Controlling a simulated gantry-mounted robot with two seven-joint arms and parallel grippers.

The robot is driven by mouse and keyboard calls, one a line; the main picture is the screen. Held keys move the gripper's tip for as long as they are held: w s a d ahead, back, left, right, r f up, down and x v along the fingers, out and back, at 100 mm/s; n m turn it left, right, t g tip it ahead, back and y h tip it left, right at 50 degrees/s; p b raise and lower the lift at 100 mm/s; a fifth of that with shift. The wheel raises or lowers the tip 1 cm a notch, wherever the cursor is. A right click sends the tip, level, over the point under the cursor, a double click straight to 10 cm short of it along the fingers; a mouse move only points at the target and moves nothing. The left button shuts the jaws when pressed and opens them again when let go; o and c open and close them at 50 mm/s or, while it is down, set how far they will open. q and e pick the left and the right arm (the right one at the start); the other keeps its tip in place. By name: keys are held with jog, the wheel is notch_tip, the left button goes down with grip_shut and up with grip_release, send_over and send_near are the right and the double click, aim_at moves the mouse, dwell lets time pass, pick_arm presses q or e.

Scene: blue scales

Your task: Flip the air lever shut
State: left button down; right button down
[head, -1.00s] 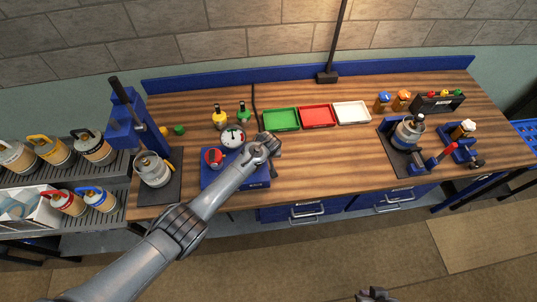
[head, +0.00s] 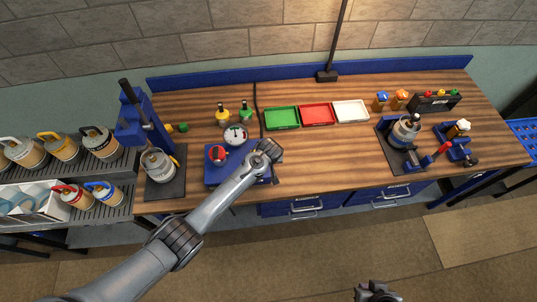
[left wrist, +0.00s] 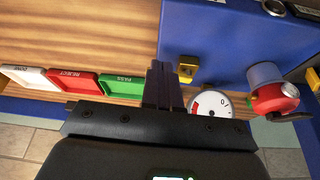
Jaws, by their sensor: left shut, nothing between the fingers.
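A blue box unit (head: 214,176) stands on the bench left of centre, with a round white dial (head: 236,135) and a red knob-like part (head: 217,154) on it. In the left wrist view its blue face (left wrist: 220,35) carries a small yellow part (left wrist: 187,68); I cannot tell whether this is the air lever. The dial (left wrist: 212,104) and red part (left wrist: 275,96) also show there. My left gripper (head: 270,150) is over the unit's right end; its fingers (left wrist: 162,85) are shut and empty beside the blue face. My right gripper (head: 377,291) shows only partly at the bottom edge.
Green (head: 282,118), red (head: 318,114) and white (head: 351,111) trays lie behind and right of the left gripper. A blue press (head: 141,118) with a canister (head: 159,164) stands left. Another fixture (head: 403,143) stands right. The bench middle is clear.

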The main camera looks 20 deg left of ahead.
pick_arm(q)
jog(key=a+v, duration=0.1)
jog(key=v, duration=0.5)
jog(key=shift+d+r, duration=0.3)
jog(key=shift+d, duration=0.15)
jog(key=shift+s, duration=0.15)
